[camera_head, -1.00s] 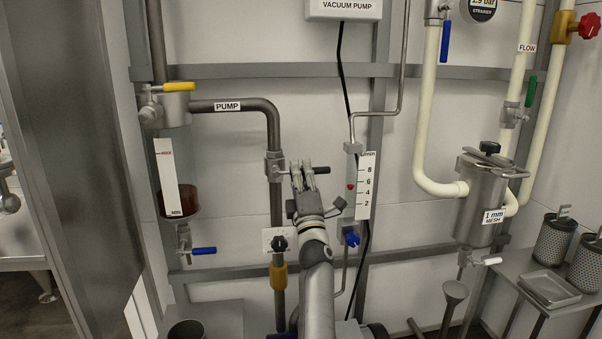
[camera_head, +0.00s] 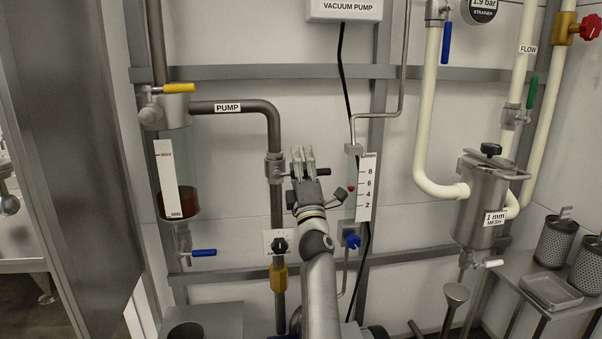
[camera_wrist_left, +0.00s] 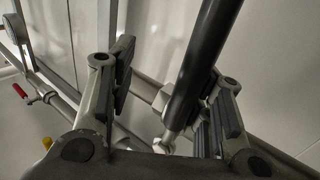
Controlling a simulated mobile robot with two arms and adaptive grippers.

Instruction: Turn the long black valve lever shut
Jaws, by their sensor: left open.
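The long black valve lever (camera_head: 324,171) sticks out to the right, roughly level, from a valve (camera_head: 274,167) on the grey pipe below the PUMP label. My left gripper (camera_head: 303,157) is open at the lever, its fingers overlapping the lever's middle in the head view. In the left wrist view the black lever (camera_wrist_left: 204,62) runs between the two spread fingers of the left gripper (camera_wrist_left: 165,95), nearer the right finger. Whether it touches that finger I cannot tell. The fingers hide part of the lever in the head view. My right gripper is not in view.
A flow gauge (camera_head: 365,187) with a blue knob (camera_head: 352,240) stands just right of the lever. A sight-glass tank (camera_head: 172,178) is at left, a strainer (camera_head: 482,200) at right.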

